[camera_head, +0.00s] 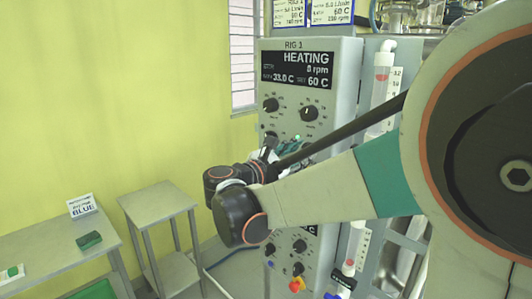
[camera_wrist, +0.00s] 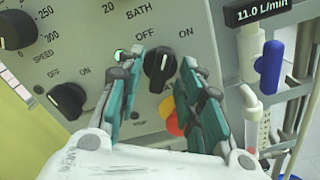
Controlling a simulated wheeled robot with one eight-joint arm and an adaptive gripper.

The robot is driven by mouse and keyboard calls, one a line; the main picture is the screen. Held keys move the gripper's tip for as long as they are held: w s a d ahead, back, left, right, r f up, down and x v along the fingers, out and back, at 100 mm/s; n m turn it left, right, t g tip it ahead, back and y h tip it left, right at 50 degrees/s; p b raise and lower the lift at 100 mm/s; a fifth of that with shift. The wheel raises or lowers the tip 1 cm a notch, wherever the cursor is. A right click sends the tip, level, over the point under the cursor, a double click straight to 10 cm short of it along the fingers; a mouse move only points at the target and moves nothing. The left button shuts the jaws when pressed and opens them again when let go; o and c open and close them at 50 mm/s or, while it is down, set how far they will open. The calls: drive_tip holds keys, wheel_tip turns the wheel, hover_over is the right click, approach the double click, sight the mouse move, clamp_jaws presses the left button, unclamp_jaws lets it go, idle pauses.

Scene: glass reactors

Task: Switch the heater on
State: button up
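The grey control panel (camera_head: 340,85) marked RIG 1 has a display (camera_head: 297,70) reading HEATING, 0 rpm, 33.0 C and 60 C. In the wrist view, a black switch knob (camera_wrist: 160,66) sits below the OFF and ON labels, under the word BATH. A small green lamp (camera_wrist: 120,54) glows to its left. My gripper (camera_wrist: 162,98) is open, its teal fingers on either side of this knob. I cannot tell whether they touch it. In the head view my gripper (camera_head: 286,145) is at the panel, and my arm hides part of the panel.
Another black OFF/ON knob (camera_wrist: 68,100) is at the left of the wrist view. A red and yellow knob (camera_wrist: 174,116) sits low between the fingers. A blue valve handle (camera_wrist: 269,67) stands right of the panel. A small table (camera_head: 158,201) is at left.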

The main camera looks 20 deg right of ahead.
drive_tip(key=shift+c, duration=0.3)
clamp_jaws()
drive_tip(key=m+p, duration=0.1)
drive_tip(key=m, duration=0.4)
drive_tip(key=shift+o, duration=0.3)
unclamp_jaws()
